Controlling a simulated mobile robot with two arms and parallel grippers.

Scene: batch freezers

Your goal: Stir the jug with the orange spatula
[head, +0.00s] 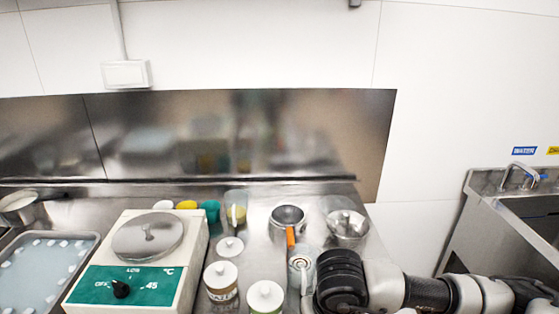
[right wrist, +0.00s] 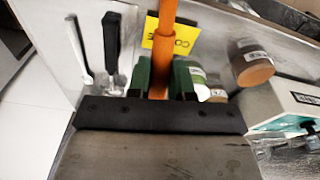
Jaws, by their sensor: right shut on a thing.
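The orange spatula (right wrist: 164,30) is between the green fingers of my right gripper (right wrist: 161,78), which is shut on its handle. In the head view an orange piece of it (head: 290,236) shows at the back rim of a clear jug (head: 301,264). My right wrist (head: 341,278) is dark and rounded, just right of this jug, and the fingertips are hidden there. Whether the spatula's lower end is inside the jug cannot be told. Another clear jug (head: 236,207) with something yellow in it stands farther back. My left gripper is not in view.
A metal pot (head: 288,217) and a metal bowl (head: 347,224) stand behind the jug. Several white-lidded tubs (head: 221,275) are to its left, beside a hot plate (head: 146,250). A tray (head: 92,240) lies far left. A sink (head: 483,205) is at right.

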